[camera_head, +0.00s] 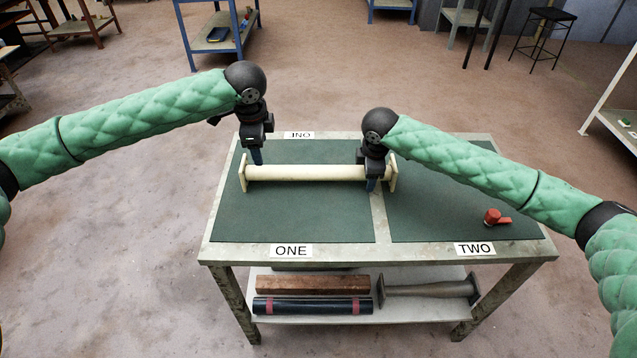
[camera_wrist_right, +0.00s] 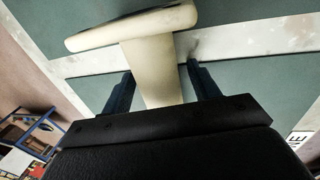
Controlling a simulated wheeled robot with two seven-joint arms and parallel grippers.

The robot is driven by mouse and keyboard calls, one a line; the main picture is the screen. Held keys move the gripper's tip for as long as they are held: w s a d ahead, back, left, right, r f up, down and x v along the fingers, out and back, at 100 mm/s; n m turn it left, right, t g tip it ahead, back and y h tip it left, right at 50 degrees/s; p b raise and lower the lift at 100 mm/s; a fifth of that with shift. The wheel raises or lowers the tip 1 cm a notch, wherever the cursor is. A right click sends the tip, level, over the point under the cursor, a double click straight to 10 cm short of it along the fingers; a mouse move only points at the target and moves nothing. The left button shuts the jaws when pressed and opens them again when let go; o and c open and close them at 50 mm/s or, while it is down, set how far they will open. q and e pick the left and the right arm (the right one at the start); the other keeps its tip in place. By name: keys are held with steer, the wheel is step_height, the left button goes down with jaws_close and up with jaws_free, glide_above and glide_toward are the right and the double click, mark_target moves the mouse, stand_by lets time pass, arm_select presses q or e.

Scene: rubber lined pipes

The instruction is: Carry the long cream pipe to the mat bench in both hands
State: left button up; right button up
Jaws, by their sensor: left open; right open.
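The long cream pipe (camera_head: 305,173) lies across the mat marked ONE (camera_head: 310,220) on the mat bench (camera_head: 225,252), with a flange at each end. Its right flange reaches over the pale strip between the two mats. My left gripper (camera_head: 256,156) is open at the pipe near its left flange. My right gripper (camera_head: 371,183) is open at the pipe near its right flange. In the right wrist view the cream pipe (camera_wrist_right: 153,75) runs between the two open blue fingers of my right gripper (camera_wrist_right: 158,90), with the flange just beyond them.
A red valve-like part (camera_head: 494,217) lies on the mat marked TWO (camera_head: 430,210). The lower shelf (camera_head: 410,307) holds a brown bar (camera_head: 312,285), a black pipe with red bands (camera_head: 312,306) and a grey flanged pipe (camera_head: 430,290). Floor around the bench is clear.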

step_height(320, 180, up, 12)
steer(key=s, duration=0.2)
steer(key=shift+s+f, duration=0.15)
steer(key=shift+f, duration=0.05)
stand_by(0.6)
